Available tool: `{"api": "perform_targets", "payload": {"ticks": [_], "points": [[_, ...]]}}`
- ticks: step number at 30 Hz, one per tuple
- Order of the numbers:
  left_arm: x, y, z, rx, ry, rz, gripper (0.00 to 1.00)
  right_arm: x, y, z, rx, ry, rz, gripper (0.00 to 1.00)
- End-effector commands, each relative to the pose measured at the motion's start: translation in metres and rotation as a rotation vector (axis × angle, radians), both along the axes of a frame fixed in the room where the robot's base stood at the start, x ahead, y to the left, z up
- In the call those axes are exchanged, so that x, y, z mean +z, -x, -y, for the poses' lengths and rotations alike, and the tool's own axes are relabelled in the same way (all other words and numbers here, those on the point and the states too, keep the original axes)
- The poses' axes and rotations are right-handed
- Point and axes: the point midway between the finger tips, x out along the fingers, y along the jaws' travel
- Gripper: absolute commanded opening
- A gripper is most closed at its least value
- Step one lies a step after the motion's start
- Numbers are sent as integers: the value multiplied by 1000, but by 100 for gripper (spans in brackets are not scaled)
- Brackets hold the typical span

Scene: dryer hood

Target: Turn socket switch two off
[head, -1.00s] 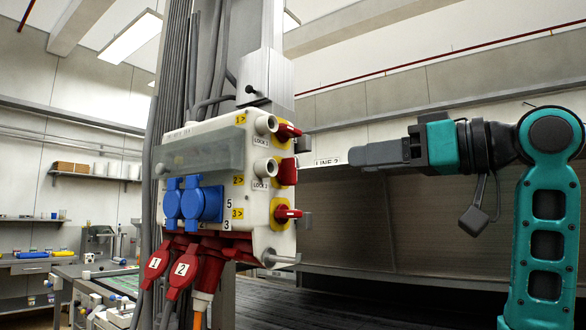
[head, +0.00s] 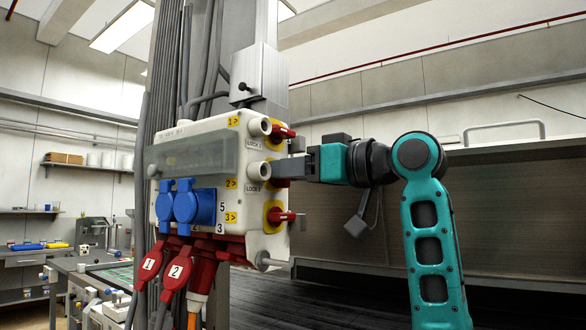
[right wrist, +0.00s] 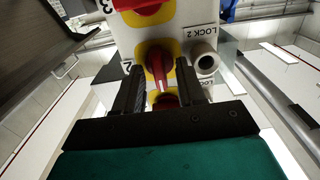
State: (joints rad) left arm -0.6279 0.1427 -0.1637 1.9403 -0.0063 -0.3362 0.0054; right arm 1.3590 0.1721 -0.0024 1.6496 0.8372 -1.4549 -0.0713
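The white socket box (head: 215,200) is on the column, with three red rotary switches on yellow plates on its right side. Switch two (head: 281,182) is the middle one, mostly hidden in the head view by my right gripper (head: 292,168). In the right wrist view, its red handle (right wrist: 160,70) lies between the two fingers (right wrist: 160,92), lengthwise along them. The fingers are apart, one on each side; I cannot tell whether they touch it. My left gripper is out of view.
Switch one (head: 283,132) is just above the gripper and switch three (head: 280,216) just below. The lock two cylinder (right wrist: 205,60) stands close beside the fingers. Blue sockets (head: 195,203) and red plugs (head: 175,270) are on the box's front and underside.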

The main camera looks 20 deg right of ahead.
Motion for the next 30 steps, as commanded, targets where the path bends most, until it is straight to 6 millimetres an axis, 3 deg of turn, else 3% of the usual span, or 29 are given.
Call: {"api": "perform_targets", "payload": {"ticks": [4, 16, 30], "points": [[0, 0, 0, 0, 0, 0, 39, 0, 0, 0, 0, 0, 0, 39], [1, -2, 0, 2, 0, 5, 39, 0, 0, 0, 0, -1, -1, 1], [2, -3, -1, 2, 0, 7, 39, 0, 0, 1, -2, 26, 19, 0]]}}
